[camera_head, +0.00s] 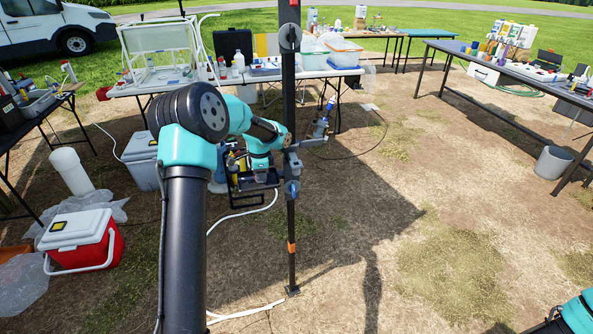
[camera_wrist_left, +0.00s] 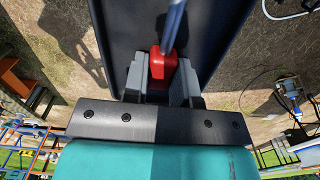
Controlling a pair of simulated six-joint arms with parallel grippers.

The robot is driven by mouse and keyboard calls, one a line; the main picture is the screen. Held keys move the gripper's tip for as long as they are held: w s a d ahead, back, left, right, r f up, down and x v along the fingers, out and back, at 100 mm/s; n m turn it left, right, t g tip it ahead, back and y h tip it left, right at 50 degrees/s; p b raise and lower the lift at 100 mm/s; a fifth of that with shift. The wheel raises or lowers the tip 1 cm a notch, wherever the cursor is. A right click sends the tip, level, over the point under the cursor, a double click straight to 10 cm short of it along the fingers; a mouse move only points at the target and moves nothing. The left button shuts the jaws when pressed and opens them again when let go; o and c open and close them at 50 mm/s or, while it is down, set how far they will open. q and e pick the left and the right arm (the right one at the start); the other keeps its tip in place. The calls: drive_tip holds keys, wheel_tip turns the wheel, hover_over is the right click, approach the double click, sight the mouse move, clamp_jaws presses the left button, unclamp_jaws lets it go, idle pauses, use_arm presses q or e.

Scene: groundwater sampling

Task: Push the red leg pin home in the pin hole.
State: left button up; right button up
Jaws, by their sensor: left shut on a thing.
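The red leg pin's red head (camera_wrist_left: 163,66) sits between the grey fingers of my left gripper (camera_wrist_left: 158,80), which is shut on it. A blue-grey rod (camera_wrist_left: 174,22) crosses in front of the red head; I cannot tell how it is joined. Behind is the broad dark face of the post (camera_wrist_left: 118,25). In the head view the left arm reaches to the upright black post (camera_head: 291,215), and the left gripper (camera_head: 277,172) is beside its grey fitting. The pin hole is hidden, so the pin's depth cannot be told. The right arm shows only partly at bottom right.
A table with tubs (camera_head: 335,72) is behind. A red-and-white cooler (camera_head: 85,240) and a white hose (camera_head: 245,312) lie left and low. Ground right of the post is mostly clear.

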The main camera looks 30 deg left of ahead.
use_arm(q)
drive_tip(key=shift+c, duration=0.9)
drive_tip(key=shift+r, duration=3.55)
